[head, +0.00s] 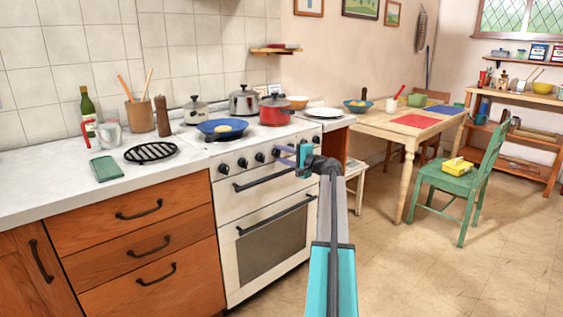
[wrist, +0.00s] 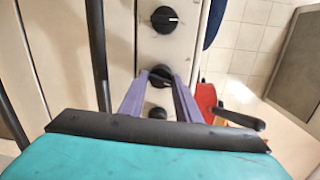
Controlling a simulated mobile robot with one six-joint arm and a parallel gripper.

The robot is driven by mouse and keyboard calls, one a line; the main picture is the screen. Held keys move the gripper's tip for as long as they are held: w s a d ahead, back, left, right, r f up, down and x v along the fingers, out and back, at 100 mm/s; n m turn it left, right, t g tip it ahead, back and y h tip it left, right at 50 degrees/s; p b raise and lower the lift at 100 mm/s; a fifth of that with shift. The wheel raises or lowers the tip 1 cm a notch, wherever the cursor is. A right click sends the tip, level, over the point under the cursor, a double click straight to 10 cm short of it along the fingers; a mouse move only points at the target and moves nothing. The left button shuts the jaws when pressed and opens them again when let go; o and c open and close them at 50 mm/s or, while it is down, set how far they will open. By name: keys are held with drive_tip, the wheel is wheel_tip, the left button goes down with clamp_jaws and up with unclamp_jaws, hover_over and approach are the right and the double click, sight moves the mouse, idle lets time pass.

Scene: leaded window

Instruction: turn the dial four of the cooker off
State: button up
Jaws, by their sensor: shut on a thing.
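The white cooker (head: 262,212) has a row of black dials on its front panel. My gripper (head: 279,154) is at the right part of this row, with its lavender fingers around the fourth dial from the left (head: 276,152). In the wrist view my gripper (wrist: 160,80) is shut on this dial (wrist: 160,73), one fingertip on each side. Its pointer mark cannot be made out. A neighbouring dial (wrist: 165,19) is free and shows a white mark. A smaller dark knob (wrist: 157,112) shows between the fingers, nearer the palm.
A blue pan (head: 221,129), a red pot (head: 275,110) and a steel pot (head: 244,101) stand on the hob. The red pot's dark handle (wrist: 240,118) shows beside the fingers. Oven handles (head: 276,215) cross the front below the dials.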

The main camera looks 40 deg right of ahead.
drive_tip(key=shift+r+n+b, duration=0.15)
drive_tip(key=shift+n+b, duration=0.9)
drive_tip(key=shift+n, duration=0.35)
drive_tip(key=o, duration=1)
drive_tip(key=shift+r, duration=0.1)
drive_tip(key=shift+s, duration=0.15)
drive_tip(key=s+p, duration=0.2)
drive_tip(key=s, duration=1.1)
drive_tip(key=shift+s+a+r, duration=0.25)
drive_tip(key=shift+r, duration=0.15)
